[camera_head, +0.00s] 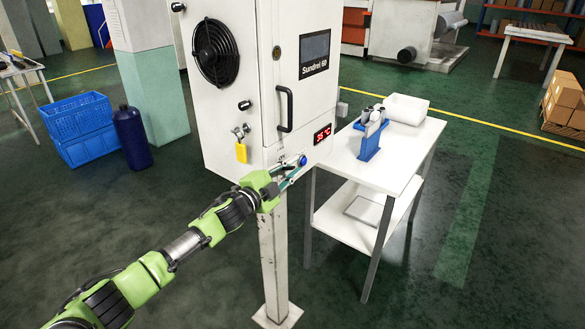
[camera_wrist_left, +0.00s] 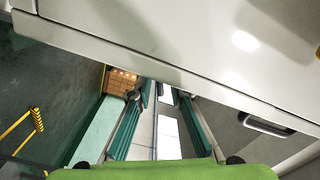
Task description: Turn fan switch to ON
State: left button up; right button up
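A white cabinet (camera_head: 232,128) on a post carries a round black fan grille (camera_head: 215,52) on its left side. On its front, a small round blue knob (camera_head: 302,160) sits low, beside a red digital display; I take it as the fan switch, but its marking is too small to read. My left gripper (camera_head: 291,172) reaches the cabinet's lower front edge, its teal fingers just left of and below the knob. In the left wrist view the fingers (camera_wrist_left: 163,95) stand apart with nothing between them. The knob is not visible there. My right gripper is out of view.
A black door handle (camera_head: 285,109) projects above the knob. A yellow padlock (camera_head: 241,152) hangs on the cabinet's left side. A white table (camera_head: 405,148) with a blue device (camera_head: 371,137) stands close on the right. Blue crates (camera_head: 80,130) and a dark cylinder (camera_head: 132,140) stand left.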

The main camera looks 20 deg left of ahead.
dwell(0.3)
pick_arm(q)
jog(key=v, duration=1.2)
dwell(0.4)
